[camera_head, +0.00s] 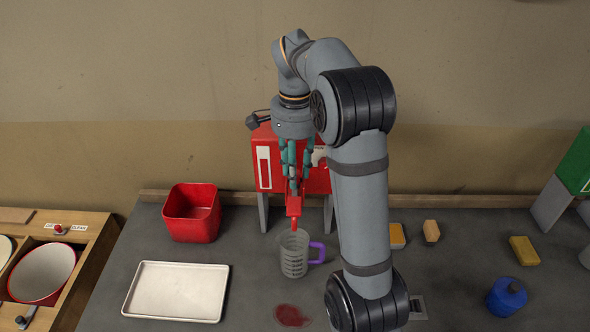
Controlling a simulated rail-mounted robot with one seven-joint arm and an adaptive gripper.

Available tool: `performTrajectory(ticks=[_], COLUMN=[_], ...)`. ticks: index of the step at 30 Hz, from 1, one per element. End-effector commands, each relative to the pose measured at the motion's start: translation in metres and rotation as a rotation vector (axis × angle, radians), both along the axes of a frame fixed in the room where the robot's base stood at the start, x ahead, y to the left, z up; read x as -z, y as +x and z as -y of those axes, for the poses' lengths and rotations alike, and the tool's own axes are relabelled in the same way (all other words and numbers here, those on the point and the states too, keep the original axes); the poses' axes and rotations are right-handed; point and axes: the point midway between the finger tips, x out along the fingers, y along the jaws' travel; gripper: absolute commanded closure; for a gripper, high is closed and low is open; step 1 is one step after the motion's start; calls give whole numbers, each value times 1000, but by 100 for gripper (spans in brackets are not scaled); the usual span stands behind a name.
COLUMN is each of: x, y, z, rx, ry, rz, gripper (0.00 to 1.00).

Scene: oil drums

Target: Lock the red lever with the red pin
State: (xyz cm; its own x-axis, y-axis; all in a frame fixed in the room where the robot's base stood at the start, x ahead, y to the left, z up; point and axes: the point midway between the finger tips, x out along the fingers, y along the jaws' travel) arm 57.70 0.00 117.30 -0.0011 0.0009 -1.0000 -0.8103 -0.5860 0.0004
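The red oil drum (263,160) stands on grey legs at the back of the counter, partly hidden by my arm. A red lever or tap part (294,206) sticks out at its front, above a clear measuring jug (293,256) with a purple handle. My gripper (295,186), with teal fingers, points down in front of the drum, right at the top of this red part. I cannot tell whether the fingers touch it or hold anything. I cannot make out the red pin; it may be hidden by the fingers or too small to see.
A red bin (191,214) and a pale tray (177,291) are at left. A dark red puddle (292,316) lies in front of the jug. Sponges (524,250), a blue container (507,296) and a green drum (577,163) are at right. A wooden rack (84,238) borders the left.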

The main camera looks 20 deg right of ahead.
Motion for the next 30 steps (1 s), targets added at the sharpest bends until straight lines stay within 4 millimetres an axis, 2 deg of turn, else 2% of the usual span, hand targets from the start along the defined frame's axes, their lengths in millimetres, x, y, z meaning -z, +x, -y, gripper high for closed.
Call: performTrajectory(ticks=[4, 12, 16, 30], x=[0, -1, -9, -94], y=[0, 0, 1, 2], z=[0, 0, 0, 0], rx=[0, 0, 0, 1], ry=[0, -1, 0, 0], rz=[0, 1, 3, 6], gripper=[60, 60, 60, 60])
